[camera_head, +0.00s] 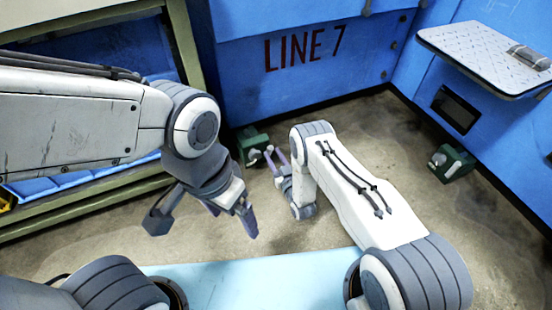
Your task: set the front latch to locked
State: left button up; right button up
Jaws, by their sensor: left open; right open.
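Two green latch-like boxes with pale handles are in view. One green box (246,138) sits low by the base of the blue wall marked LINE 7. The other green box (457,157) sits low by the right blue wall. I cannot tell which is the front latch, or how either handle is set. My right gripper (276,156) is open, its purple fingers just right of the first box's pale handle (254,155); contact is unclear. My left gripper (231,213) is open and empty, pointing down, in front of and left of that box.
A green-framed rack (95,196) with blue contents stands at left. A blue cabinet (300,85) marked LINE 7 closes the back. A metal shelf (470,50) juts from the right wall with a small cylinder (530,56) on it. The sandy floor between is clear.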

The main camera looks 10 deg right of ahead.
jog(key=shift+w+a, duration=0.15)
jog(key=shift+w, duration=0.3)
grip_shut()
jog(key=shift+d, duration=0.2)
dwell(0.9)
